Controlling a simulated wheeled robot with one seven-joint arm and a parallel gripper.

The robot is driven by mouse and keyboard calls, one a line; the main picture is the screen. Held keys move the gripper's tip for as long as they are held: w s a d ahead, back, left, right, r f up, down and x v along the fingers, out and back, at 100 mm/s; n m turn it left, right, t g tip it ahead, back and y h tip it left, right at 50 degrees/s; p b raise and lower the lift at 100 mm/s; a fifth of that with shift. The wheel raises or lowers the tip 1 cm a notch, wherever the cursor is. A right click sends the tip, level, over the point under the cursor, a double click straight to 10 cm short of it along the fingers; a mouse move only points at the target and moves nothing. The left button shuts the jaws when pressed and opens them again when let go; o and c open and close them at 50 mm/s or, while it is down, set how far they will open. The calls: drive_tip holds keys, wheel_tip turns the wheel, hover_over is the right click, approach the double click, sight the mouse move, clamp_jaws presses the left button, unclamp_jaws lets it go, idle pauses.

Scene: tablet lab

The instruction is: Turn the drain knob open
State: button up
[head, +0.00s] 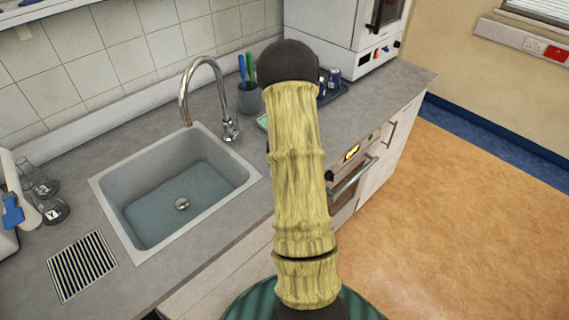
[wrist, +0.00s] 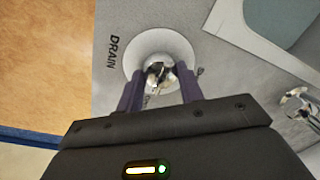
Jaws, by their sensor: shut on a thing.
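The drain knob (wrist: 159,70) is a shiny metal knob on a round pale plate (wrist: 158,42), with the word DRAIN (wrist: 113,53) printed on the grey counter beside it. My gripper (wrist: 160,79) is shut on the knob in the wrist view, one dark finger on each side of it. In the head view my arm hides the gripper and the knob. The sink (head: 108,194) holds water, with a round metal drain (head: 182,203) at its bottom.
The curved tap (head: 187,92) stands behind the sink, and its base shows in the wrist view (wrist: 297,103). A cup with pens (head: 250,98), a dark tray (head: 335,92) and an oven (head: 345,185) are near my arm. Glass flasks (head: 50,208) stand left. Open floor lies right.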

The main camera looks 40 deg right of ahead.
drive_tip(key=shift+w, duration=0.1)
idle(0.3)
drive_tip(key=o, duration=1)
wheel_tip(320, 180, up, 17)
drive_tip(key=s+b, duration=0.1)
drive_tip(key=shift+d+r+b, duration=0.2)
drive_tip(key=shift+d+b, duration=0.1)
drive_tip(key=shift+b, duration=0.05)
